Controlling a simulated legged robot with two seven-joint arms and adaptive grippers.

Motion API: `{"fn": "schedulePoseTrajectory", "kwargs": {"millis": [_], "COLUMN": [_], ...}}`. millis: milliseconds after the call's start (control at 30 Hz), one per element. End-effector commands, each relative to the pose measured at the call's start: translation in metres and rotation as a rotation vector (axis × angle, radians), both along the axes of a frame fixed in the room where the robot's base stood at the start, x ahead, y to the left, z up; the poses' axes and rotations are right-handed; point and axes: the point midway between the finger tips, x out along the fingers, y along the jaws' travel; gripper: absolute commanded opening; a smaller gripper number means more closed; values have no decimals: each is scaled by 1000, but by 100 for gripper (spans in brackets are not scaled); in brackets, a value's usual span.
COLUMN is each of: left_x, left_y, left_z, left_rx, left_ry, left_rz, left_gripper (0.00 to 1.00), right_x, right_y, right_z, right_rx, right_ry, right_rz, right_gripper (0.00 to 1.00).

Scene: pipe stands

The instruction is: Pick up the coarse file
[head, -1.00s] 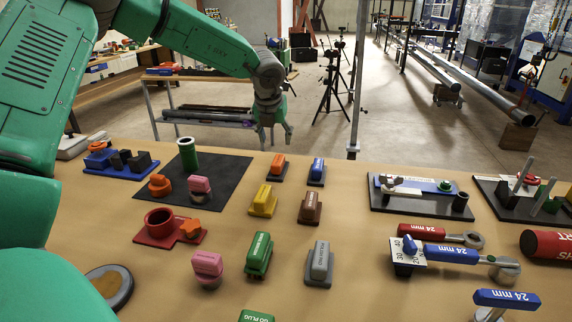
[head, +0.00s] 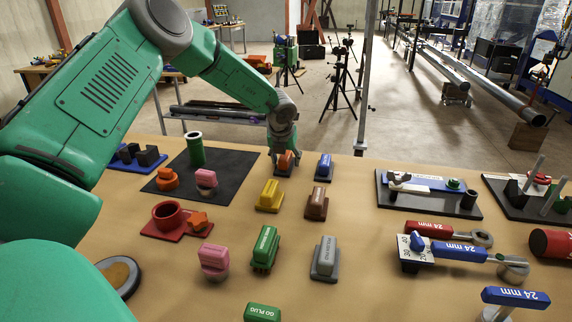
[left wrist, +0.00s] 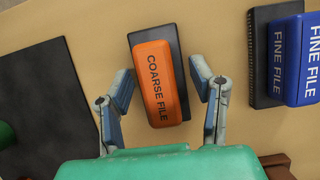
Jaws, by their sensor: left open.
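The coarse file (left wrist: 159,84) is an orange block lettered "COARSE FILE" on a dark base, lying on the tan table. In the head view the coarse file (head: 285,160) sits at the table's far side, partly hidden by my gripper. My left gripper (head: 284,158) is directly over it, pointing down. In the left wrist view my left gripper (left wrist: 161,88) is open, with one finger on each side of the orange block. Gaps show between the fingers and the block. My right gripper is not in view.
The blue fine file (left wrist: 296,60) stands close to the right of the coarse file. A yellow block (head: 269,195) and a brown block (head: 317,202) stand nearer. A black mat (head: 232,170) with a green cylinder (head: 196,149) lies to the left.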

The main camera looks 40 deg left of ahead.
Motion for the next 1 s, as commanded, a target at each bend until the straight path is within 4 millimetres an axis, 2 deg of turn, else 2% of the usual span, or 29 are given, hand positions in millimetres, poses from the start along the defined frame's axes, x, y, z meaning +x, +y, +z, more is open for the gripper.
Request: {"fn": "schedulePoseTrajectory", "kwargs": {"millis": [100,167,233,267,567,667,1000], "left_x": [0,0,0,0,1,1,1], "left_y": [0,1,1,1,1,1,0], "left_z": [0,0,0,0,4,17,84], "left_rx": [-1,-1,0,0,-2,-2,-2], "left_ry": [-1,-1,0,0,-2,-5,-5], "left_rz": [1,1,1,1,1,2,2], "left_gripper": [50,32,8,2,2,2,2], "right_x": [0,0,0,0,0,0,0], "right_y": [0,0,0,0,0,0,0], "right_z": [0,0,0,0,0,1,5], "right_rx": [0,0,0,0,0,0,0], "right_ry": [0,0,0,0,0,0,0], "right_rz": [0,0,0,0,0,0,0], "right_gripper": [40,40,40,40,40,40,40]}}
